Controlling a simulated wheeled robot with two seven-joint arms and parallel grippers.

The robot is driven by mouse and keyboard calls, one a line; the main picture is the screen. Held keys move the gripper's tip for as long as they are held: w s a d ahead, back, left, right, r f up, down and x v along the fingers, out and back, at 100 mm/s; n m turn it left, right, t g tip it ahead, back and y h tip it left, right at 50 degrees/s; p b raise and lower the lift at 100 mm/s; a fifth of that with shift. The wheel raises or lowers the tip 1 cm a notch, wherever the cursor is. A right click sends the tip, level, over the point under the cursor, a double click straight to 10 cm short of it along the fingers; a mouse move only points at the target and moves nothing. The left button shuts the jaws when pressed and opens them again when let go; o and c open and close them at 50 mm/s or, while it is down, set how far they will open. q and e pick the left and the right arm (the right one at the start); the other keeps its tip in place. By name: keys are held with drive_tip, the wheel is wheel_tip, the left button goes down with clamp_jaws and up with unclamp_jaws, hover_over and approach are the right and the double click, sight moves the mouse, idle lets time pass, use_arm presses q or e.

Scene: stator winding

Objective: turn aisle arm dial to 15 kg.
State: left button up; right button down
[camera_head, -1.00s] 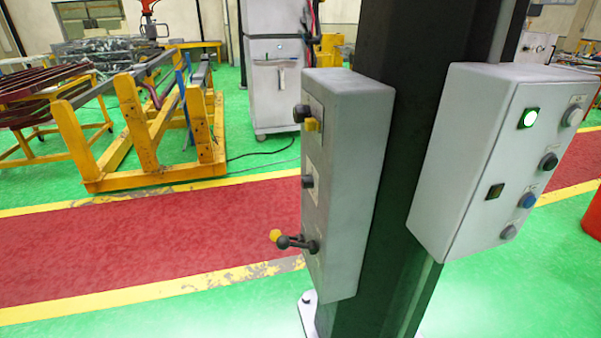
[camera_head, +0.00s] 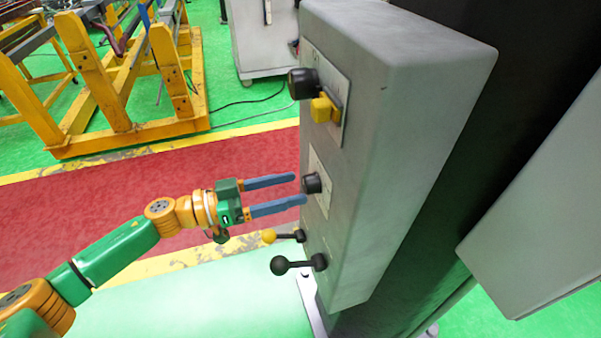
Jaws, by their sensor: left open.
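A grey control box (camera_head: 405,120) is mounted on a dark column and carries its controls on its left face. A small black dial (camera_head: 313,183) sits on a pale plate at mid-height. Above it is a larger black knob (camera_head: 301,83) with a yellow piece (camera_head: 323,108) beside it. I cannot read any markings. My left gripper (camera_head: 300,188) is open, its two blue fingers pointing right at the middle dial. The fingertips are at the dial's left edge, one above and one below; I cannot tell whether they touch. My right gripper is not in view.
Two levers, one with a yellow ball (camera_head: 269,236) and one with a black ball (camera_head: 279,265), stick out just below my left gripper. A second grey box (camera_head: 545,225) is at the right. Yellow frames (camera_head: 110,95) stand behind the red aisle (camera_head: 90,210).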

sight(304, 184)
use_arm(q)
drive_tip(key=x, duration=0.3)
drive_tip(key=shift+w+d+f, duration=0.1)
drive_tip(key=shift+w, duration=0.1)
drive_tip(key=shift+w+f, duration=0.1)
drive_tip(key=shift+w, duration=0.1)
drive_tip(key=shift+s, duration=0.2)
drive_tip(key=c, duration=0.6)
clamp_jaws()
